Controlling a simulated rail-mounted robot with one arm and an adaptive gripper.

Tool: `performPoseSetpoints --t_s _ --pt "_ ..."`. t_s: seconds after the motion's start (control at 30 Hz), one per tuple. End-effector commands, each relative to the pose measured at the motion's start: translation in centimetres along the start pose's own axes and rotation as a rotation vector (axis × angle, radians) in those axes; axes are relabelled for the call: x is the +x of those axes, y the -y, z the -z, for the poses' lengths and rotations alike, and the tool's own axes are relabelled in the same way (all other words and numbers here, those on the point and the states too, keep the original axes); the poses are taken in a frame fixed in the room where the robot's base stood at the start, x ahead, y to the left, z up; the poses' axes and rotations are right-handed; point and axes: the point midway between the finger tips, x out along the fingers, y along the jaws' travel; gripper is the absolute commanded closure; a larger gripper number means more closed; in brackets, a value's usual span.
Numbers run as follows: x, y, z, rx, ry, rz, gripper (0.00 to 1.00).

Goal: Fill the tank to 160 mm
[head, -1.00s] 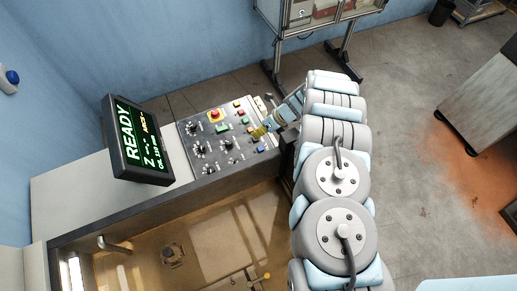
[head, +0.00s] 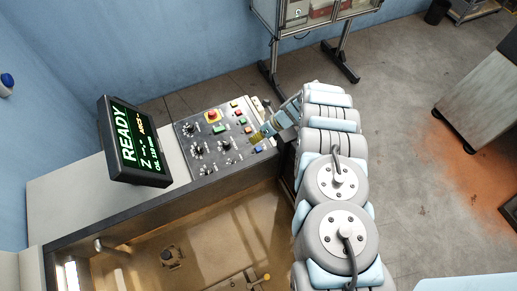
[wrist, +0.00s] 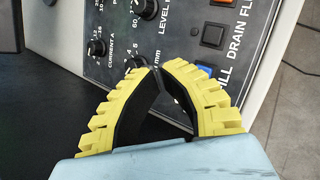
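The control panel (head: 196,152) carries knobs and coloured buttons. In the wrist view, a blue button (wrist: 205,69) sits by the partly covered label "FILL", just right of my gripper (wrist: 157,69). A dark button (wrist: 213,35) by "DRAIN" is above it. A level knob (wrist: 144,8) is at the top, and another knob by "mm" is partly hidden behind the left finger. My gripper's yellow fingers have their tips together, holding nothing visible, over the panel's lower right. The tank (head: 105,256) holds brownish liquid. The display (head: 135,142) reads READY with a small oil line that is hard to read.
A red emergency button (head: 212,115) stands at the panel's top. A frame stand (head: 272,55) is behind, and a grey cabinet (head: 480,100) stands far right.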

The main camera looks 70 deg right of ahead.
Motion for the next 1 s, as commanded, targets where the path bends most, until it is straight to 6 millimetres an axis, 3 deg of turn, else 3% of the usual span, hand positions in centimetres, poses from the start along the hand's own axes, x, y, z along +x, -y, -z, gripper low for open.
performPoseSetpoints --t_s 0.2,0.4,1.0 --pt "2.6 1.3 1.4 -0.002 0.0 0.0 1.0" --pt "3.9 2.1 2.0 -0.001 0.0 0.001 1.0" --pt "4.0 2.1 2.1 0.0 0.0 0.0 1.0"
